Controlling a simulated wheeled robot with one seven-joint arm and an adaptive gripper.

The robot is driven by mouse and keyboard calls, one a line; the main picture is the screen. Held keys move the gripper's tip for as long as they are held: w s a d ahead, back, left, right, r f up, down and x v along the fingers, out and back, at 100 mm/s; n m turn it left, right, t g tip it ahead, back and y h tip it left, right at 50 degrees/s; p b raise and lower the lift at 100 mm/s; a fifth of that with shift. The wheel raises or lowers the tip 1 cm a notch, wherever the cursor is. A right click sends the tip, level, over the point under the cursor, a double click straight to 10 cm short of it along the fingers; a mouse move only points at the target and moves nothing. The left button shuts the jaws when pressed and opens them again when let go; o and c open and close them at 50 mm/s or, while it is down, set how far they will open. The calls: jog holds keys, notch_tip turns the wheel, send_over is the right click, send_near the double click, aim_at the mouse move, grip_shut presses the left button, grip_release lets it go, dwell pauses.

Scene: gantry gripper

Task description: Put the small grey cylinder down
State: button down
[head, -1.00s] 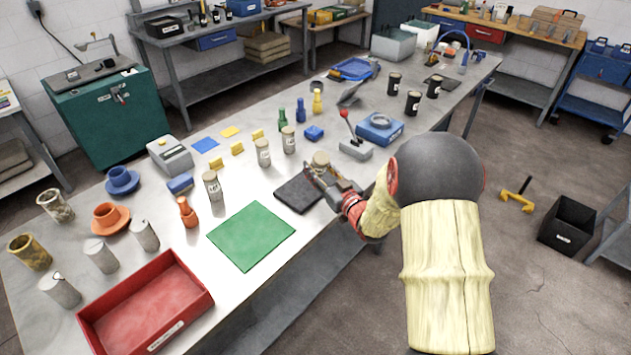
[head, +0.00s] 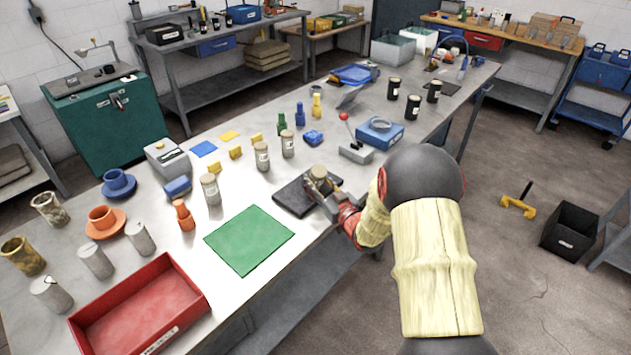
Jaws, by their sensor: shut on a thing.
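My gripper (head: 322,187) is shut on a small grey cylinder (head: 319,173) with a tan top. Only the cylinder's upper part shows; the fingers hide the rest. It looks upright, over the right part of a dark mat (head: 290,200). I cannot tell whether its base touches the mat. Similar grey cylinders with tan tops stand to the left, one (head: 211,190) beyond the green mat (head: 250,240) and two others (head: 262,157) (head: 287,145) further back.
A red tray (head: 190,287) and several plain grey cylinders (head: 140,240) stand at the left front. A grey box with a red-knobbed lever (head: 355,153) and a blue block with a ring (head: 380,134) stand just behind my gripper. The green mat is bare.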

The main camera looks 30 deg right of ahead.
jog(key=c, duration=1.2)
grip_release()
